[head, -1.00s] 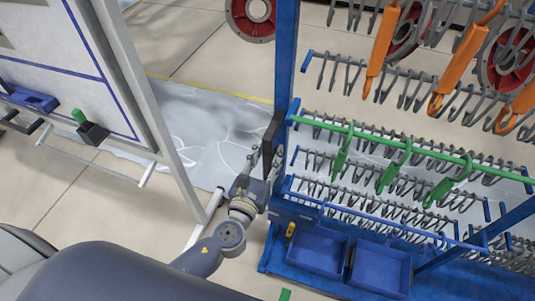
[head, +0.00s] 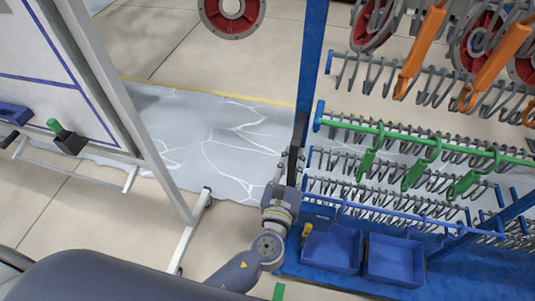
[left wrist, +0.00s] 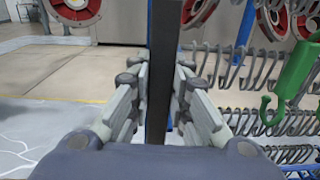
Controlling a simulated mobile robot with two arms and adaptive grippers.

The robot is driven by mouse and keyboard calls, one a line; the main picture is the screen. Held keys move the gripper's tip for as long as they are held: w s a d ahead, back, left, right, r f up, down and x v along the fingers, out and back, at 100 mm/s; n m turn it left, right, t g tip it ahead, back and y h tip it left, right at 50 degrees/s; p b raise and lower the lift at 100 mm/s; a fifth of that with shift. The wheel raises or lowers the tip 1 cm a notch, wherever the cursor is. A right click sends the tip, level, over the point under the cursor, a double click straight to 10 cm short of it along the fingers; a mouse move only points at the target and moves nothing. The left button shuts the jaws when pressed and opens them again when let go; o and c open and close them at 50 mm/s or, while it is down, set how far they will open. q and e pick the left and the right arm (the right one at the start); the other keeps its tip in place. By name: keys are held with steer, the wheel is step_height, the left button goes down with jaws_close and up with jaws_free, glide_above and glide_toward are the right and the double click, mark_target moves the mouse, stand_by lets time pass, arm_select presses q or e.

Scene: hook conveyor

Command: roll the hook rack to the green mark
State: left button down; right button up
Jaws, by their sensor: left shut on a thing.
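The blue hook rack (head: 315,60) stands on the right of the head view, with rows of grey hooks and a green rail (head: 460,153). My left gripper (head: 291,165) is at the rack's left upright. In the left wrist view, its fingers (left wrist: 160,95) are shut on a dark vertical bar (left wrist: 163,60) of the rack. A green mark (head: 279,291) lies on the floor near the bottom edge of the head view, left of the rack's base, and is partly cut off. My right gripper is not in view.
A white board on a wheeled frame (head: 165,165) stands to the left. Grey cracked floor covering with a yellow edge (head: 240,135) lies behind. Red wheels (head: 232,15) are at the back. Blue bins (head: 330,250) and orange hangers (head: 420,50) are on the rack.

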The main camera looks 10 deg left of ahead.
arm_select(q)
steer(key=shift+d+y, duration=0.3)
steer(key=shift+d, duration=0.3)
steer(key=c, duration=1.5)
jaws_free()
steer(key=shift+a, duration=0.3)
steer(key=shift+d, duration=0.2)
steer(key=s, duration=1.2)
steer(key=shift+a, duration=0.3)
